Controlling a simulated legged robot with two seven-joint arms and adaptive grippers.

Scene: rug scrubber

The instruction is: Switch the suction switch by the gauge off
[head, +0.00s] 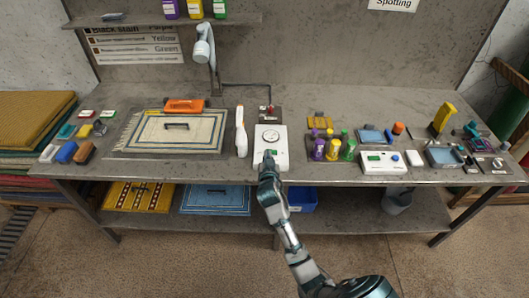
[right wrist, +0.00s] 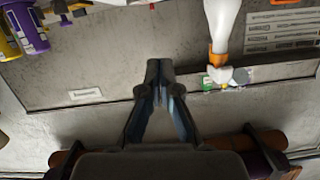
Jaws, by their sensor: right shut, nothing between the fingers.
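A white box (head: 282,149) with a round gauge (head: 270,137) stands at the middle of the bench, near its front edge. A small green part (head: 272,152), apparently the switch, shows on the box below the gauge. My right gripper (head: 267,160) is at the front of this box, just below the green part in the picture; I cannot tell if it touches. It covers part of the box front. In the right wrist view its fingers (right wrist: 158,75) are together and empty. The switch cannot be made out there. My left gripper is not in view.
A small panel with a red knob (head: 266,110) lies behind the box. Purple and green bottles (head: 332,148) and a white control unit (head: 384,162) are to the right.

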